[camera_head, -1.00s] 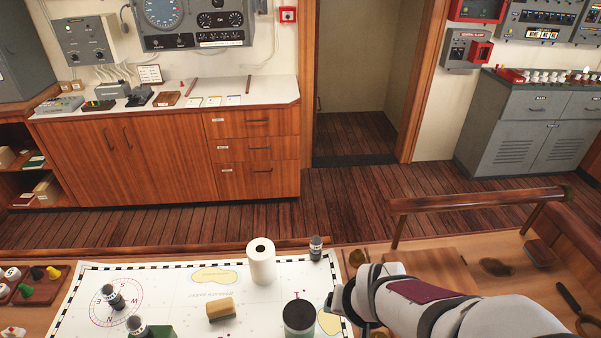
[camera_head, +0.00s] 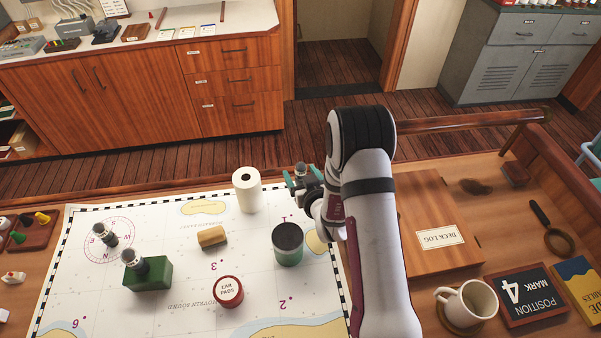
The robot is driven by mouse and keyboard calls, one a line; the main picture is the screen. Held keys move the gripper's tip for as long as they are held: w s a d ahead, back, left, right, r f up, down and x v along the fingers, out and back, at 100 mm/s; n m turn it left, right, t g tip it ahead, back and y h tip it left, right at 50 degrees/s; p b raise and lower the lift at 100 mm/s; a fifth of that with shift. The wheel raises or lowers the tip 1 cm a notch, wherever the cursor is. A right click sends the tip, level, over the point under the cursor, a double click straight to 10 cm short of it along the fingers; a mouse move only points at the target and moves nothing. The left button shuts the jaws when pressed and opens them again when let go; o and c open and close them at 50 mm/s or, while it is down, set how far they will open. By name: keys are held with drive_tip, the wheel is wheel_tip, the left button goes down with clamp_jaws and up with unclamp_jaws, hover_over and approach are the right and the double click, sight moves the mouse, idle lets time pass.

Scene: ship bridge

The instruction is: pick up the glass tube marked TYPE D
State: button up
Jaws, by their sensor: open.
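Several small tubes with dark caps and pale bands are in view. One tube (camera_head: 300,170) stands at the chart's far right edge, its lower part hidden by my gripper. A second tube (camera_head: 107,236) is on the compass rose at the left of the chart. A third tube (camera_head: 136,261) is at the green block (camera_head: 153,274). Their markings are too small to read, so I cannot tell which is TYPE D. My gripper (camera_head: 301,182), with teal fingers, is open right at the far right tube; I cannot tell whether it touches it.
A tan block (camera_head: 212,238) and a red ear pads tin (camera_head: 229,291) lie on the chart (camera_head: 185,235). A mug (camera_head: 470,304) and a deck log (camera_head: 427,240) are right.

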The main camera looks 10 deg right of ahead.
drive_tip(key=x, duration=0.4)
drive_tip(key=f+x, duration=0.1)
drive_tip(key=shift+w+d+f, duration=0.2)
drive_tip(key=shift+d, duration=0.05)
clamp_jaws()
